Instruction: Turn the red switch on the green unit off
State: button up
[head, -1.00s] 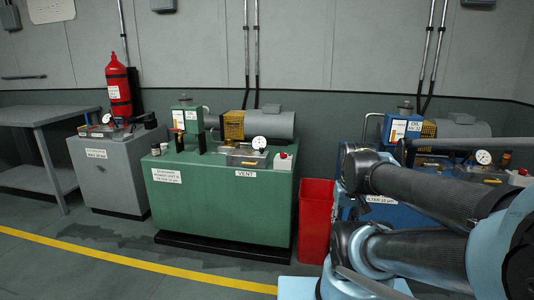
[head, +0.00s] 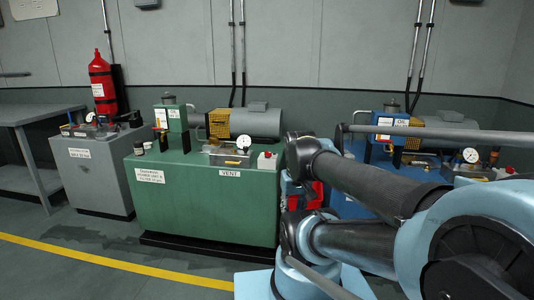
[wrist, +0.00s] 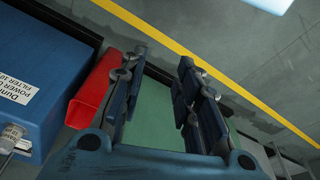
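The green unit (head: 205,205) stands left of centre in the head view. A small white box with a red switch (head: 267,155) sits on its top right corner, beside a round gauge (head: 243,142). The switch's position is too small to tell. In the wrist view my gripper (wrist: 157,88) is open and empty, its two fingers well apart. A green surface (wrist: 155,110) shows between and below the fingers; the red switch is not visible there. In the head view my arm reaches in from the right, and the gripper is largely hidden by it.
A blue unit (head: 360,200) stands right of the green one, partly behind my arm. A red bin (wrist: 95,90) is between them. A grey unit (head: 95,180), a table (head: 30,115) and a fire extinguisher (head: 103,80) are left. The floor in front is clear.

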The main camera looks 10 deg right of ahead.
jog(key=w+r+n, duration=0.2)
jog(key=w+r, duration=0.9)
jog(key=w, duration=0.1)
jog(key=w+r+n+g, duration=0.1)
jog(key=w+r, duration=0.3)
jog(key=w, duration=0.4)
jog(key=w+r+n, duration=0.1)
jog(key=w+r, duration=0.2)
jog(key=w, duration=0.4)
jog(key=n+g, duration=0.1)
jog(key=n, duration=0.3)
send_over(268, 154)
jog(key=w, duration=0.1)
notch_tip(268, 154, down, 2)
jog(key=f, duration=0.1)
notch_tip(268, 154, down, 16)
jog(key=shift+f, duration=0.15)
jog(key=shift+c, duration=0.6)
grip_shut()
